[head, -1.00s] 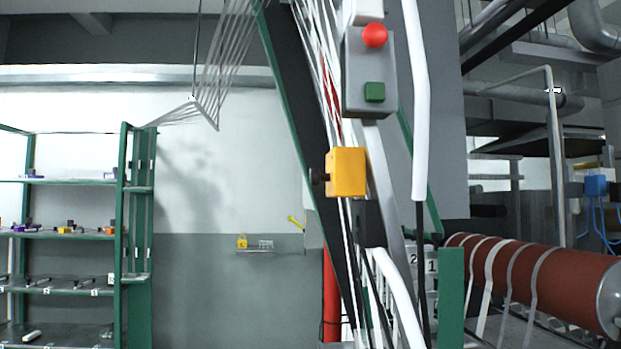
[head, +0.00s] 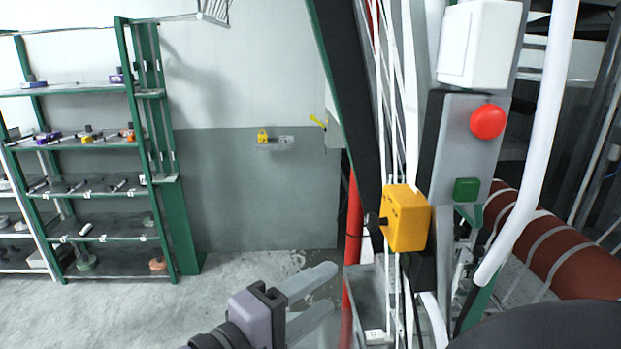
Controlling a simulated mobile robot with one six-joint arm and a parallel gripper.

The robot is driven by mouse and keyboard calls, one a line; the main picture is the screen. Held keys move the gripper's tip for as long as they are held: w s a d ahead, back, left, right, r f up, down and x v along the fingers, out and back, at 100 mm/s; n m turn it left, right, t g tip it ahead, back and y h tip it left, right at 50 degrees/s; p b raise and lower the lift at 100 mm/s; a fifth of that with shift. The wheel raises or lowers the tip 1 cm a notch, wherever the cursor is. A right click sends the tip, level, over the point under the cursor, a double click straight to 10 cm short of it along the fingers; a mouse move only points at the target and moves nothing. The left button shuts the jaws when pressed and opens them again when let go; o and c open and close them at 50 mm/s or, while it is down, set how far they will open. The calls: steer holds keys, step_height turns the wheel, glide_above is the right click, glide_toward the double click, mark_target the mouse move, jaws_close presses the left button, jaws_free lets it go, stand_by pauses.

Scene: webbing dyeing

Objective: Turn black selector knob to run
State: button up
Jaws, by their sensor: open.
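My gripper (head: 332,292) is at the bottom centre of the head view, below and to the left of the knob. Its two grey fingers are apart, with nothing between them. It does not touch the knob or the box.
A grey panel (head: 467,150) with a red button (head: 487,121) and a green button (head: 466,190) stands right of the yellow box. A green shelf rack (head: 160,120) stands at left. The floor (head: 225,300) between is clear.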

step_height(320, 180, up, 3)
steer(key=a+t, duration=0.1)
steer(key=a, duration=0.2)
steer(key=p, duration=0.1)
glide_toward(369, 226)
steer(key=shift+t, duration=0.3)
steer(key=x, duration=0.9)
steer(key=shift+s+f, duration=0.1)
steer(key=shift+s, duration=0.05)
steer(key=shift+w+d, duration=0.25)
steer(key=shift+w, duration=0.1)
jaws_close()
steer(key=shift+f, duration=0.15)
